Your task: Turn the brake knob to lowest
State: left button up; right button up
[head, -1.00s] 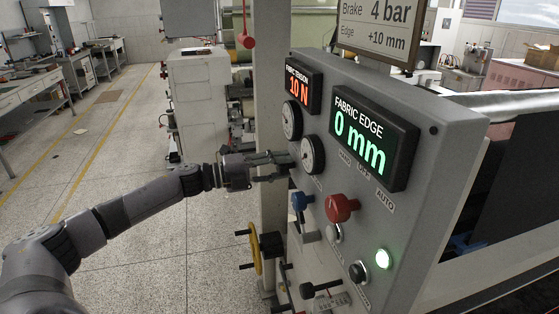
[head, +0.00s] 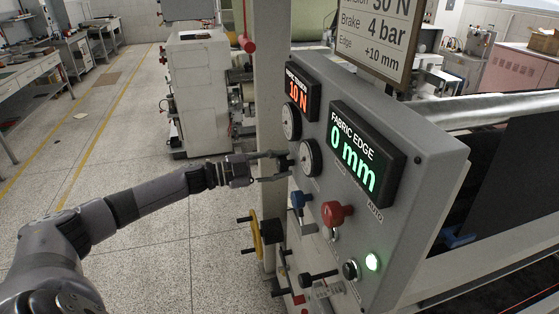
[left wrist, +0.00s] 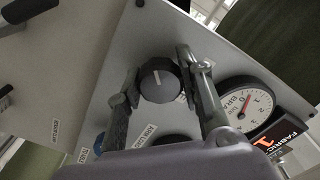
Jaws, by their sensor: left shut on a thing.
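My left gripper (head: 283,166) reaches the left side of the grey control panel (head: 407,210) in the head view. In the left wrist view, its two fingers close around a round dark knob (left wrist: 160,80) with a white pointer line, one finger on each side. The knob is hard to make out behind the fingers in the head view. A white gauge marked BRAKE (left wrist: 252,104) with a red needle sits beside the knob. My right gripper is not in view.
A sign (head: 378,38) above the panel reads Brake 4 bar. A yellow handwheel (head: 256,238) stands left of the panel.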

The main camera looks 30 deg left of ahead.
pick_arm(q)
jog(key=shift+n, duration=0.4)
jog(key=o, duration=1.2)
jog(key=shift+a, duration=0.1)
jog(key=shift+v, duration=5.95)
